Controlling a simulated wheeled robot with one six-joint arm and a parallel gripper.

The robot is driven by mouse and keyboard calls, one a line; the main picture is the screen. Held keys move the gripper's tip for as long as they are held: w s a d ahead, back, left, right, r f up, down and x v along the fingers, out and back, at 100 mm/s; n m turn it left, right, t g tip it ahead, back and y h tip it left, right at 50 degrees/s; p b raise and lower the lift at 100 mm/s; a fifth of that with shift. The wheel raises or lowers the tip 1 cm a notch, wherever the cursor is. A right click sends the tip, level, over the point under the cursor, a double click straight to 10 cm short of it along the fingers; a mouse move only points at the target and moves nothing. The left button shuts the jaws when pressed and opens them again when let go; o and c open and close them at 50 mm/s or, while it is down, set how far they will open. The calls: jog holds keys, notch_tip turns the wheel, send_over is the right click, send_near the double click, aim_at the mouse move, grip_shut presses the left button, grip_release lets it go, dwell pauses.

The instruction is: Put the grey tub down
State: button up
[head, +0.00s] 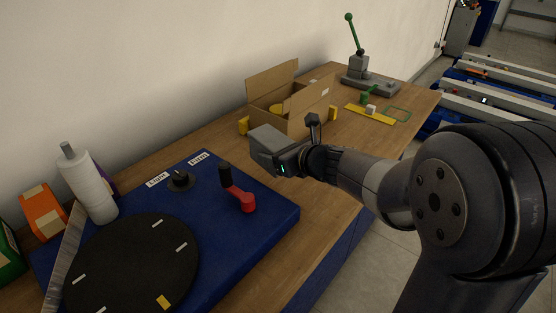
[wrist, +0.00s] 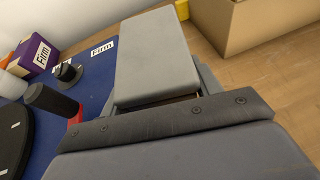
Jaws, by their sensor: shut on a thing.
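The grey tub (head: 270,138) is a plain, light grey, box-like block at the end of my arm. It also fills the upper middle of the wrist view (wrist: 155,55). My gripper (head: 284,160) is shut on it; the finger contact is mostly hidden. In the head view the tub shows in front of the open cardboard box's near left corner, beyond the blue board. Whether its underside touches anything is hidden.
The wooden table (head: 312,196) has bare room between the blue board (head: 275,210) and the cardboard box (head: 310,113). A red crank with a black knob (head: 243,199) stands on the board. A green-handled press (head: 362,70) stands at the back.

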aim_at(270, 135)
notch_tip(270, 135, up, 4)
jog(key=shift+d+r+p, duration=0.1)
jog(key=shift+r+p, duration=0.15)
jog(key=shift+p, duration=0.5)
jog(key=d+f+m+t+h+p, duration=0.1)
jog(key=d+p, duration=0.1)
jog(key=d, duration=0.3)
jog(key=d+f+m+h+p, duration=0.2)
jog(key=d+p, duration=0.1)
jog(key=d, duration=0.2)
jog(key=s+d+f+m+t+h+p, duration=0.1)
jog(key=d+f+p, duration=0.1)
jog(key=d, duration=0.3)
jog(key=shift+d+f+t+h, duration=0.25)
jog(key=shift+d+t+h, duration=0.05)
jog(key=shift+d, duration=0.1)
jog(key=shift+s+d+f+m, duration=0.15)
jog(key=shift+d+f+m, duration=0.2)
jog(key=shift+d, duration=0.25)
